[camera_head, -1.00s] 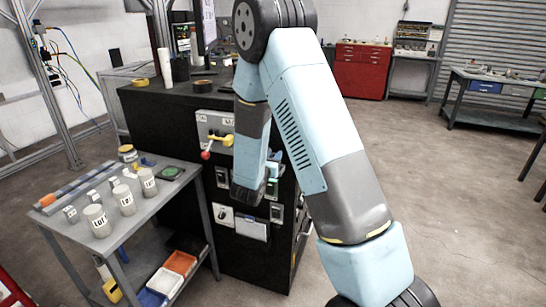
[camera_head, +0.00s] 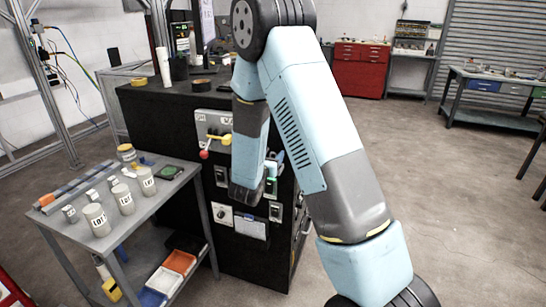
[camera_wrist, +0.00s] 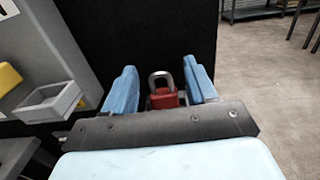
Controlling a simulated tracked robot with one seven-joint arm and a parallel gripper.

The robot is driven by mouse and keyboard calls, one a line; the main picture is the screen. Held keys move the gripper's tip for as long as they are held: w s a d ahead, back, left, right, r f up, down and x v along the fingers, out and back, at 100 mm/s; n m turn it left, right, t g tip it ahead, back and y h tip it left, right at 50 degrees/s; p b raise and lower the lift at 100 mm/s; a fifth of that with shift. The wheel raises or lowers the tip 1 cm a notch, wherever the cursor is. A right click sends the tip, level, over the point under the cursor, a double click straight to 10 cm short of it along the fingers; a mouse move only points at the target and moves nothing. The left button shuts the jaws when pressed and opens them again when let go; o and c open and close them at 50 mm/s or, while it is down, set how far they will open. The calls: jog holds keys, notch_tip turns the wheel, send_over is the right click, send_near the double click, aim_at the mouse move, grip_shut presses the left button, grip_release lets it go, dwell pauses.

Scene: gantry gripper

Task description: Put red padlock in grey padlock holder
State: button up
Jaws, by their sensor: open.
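The red padlock (camera_wrist: 164,99) shows in the wrist view, upright with its grey shackle on top, between the two blue fingers of my gripper (camera_wrist: 162,88). The fingers are open, with a gap visible on each side of the padlock. What bears the padlock is hidden behind the gripper's dark front plate. A grey open-topped box (camera_wrist: 47,106), which looks like the grey padlock holder, is on the grey panel to the left of my gripper. In the head view my arm hides most of the gripper, and I cannot make out the padlock.
The black cabinet (camera_head: 160,135) carries a grey panel with a yellow handle (camera_head: 226,139) and red knob (camera_head: 204,155). A grey table (camera_head: 140,212) with several labelled cylinders stands to its left. The floor (camera_head: 450,200) on the right is clear.

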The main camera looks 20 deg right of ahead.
jog(key=v, duration=1.2)
jog(key=s+d+r+m+g+h, duration=0.2)
jog(key=s+d+r+m+g, duration=1.05)
jog(key=s+d+m, duration=0.35)
jog(key=s+a+r+m+t+y, duration=0.3)
jog(key=s+a+r+m+y, duration=0.5)
jog(key=s+m+y, duration=0.3)
jog(key=shift+a+r+m+y, duration=0.2)
jog(key=shift+r+m+y, duration=0.4)
jog(key=shift+m+y, duration=0.25)
